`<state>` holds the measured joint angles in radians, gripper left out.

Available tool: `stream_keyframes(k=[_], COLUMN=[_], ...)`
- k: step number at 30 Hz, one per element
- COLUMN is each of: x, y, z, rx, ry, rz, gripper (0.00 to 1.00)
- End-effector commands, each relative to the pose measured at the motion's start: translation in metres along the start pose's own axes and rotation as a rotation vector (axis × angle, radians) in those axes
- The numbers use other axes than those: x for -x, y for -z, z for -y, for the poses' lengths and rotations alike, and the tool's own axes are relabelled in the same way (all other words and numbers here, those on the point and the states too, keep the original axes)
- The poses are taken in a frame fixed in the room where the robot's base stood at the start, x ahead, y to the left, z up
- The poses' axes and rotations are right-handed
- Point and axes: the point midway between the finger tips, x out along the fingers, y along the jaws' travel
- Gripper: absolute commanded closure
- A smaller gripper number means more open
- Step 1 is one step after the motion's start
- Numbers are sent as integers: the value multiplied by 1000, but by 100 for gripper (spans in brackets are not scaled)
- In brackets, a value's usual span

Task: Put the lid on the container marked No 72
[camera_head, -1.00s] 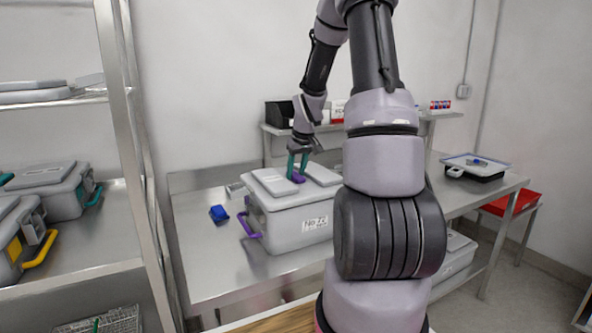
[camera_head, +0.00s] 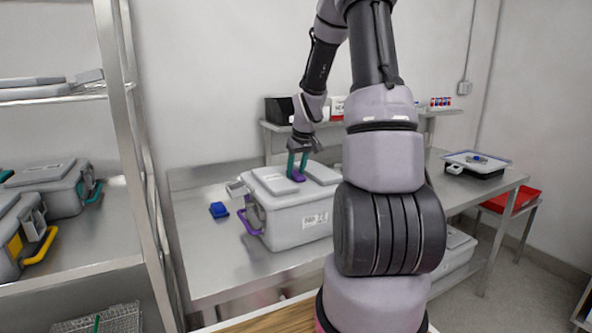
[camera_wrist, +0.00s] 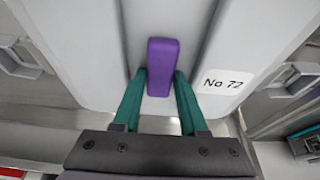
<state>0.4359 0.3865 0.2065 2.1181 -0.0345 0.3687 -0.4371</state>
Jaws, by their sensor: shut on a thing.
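The grey container marked No 72 (camera_head: 290,223) stands on the steel table, with a purple handle (camera_head: 249,222) at its left end. Its grey lid (camera_head: 270,181) lies on top of it; whether it is fully seated I cannot tell. My gripper (camera_head: 298,170) points down over the lid, its teal fingers shut on the lid's purple grip (camera_head: 298,177). In the wrist view the purple grip (camera_wrist: 162,66) sits between the teal fingers (camera_wrist: 158,92), and a "No 72" label (camera_wrist: 223,82) shows on the lid. My arm hides the container's right part.
A shelf rack (camera_head: 85,262) with grey containers stands at the left. A raised shelf (camera_head: 275,128) runs behind. A black tray (camera_head: 476,165) sits at the right. The table's front left is clear.

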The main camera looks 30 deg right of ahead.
Motion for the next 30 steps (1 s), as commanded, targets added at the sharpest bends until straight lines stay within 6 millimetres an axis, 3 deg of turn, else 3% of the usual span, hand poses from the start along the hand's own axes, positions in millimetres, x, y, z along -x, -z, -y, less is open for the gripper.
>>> stream_keyframes(k=[30], x=[-9], y=[-2], z=[0], rx=[0], ry=[-1], rz=[-2], gripper=[100])
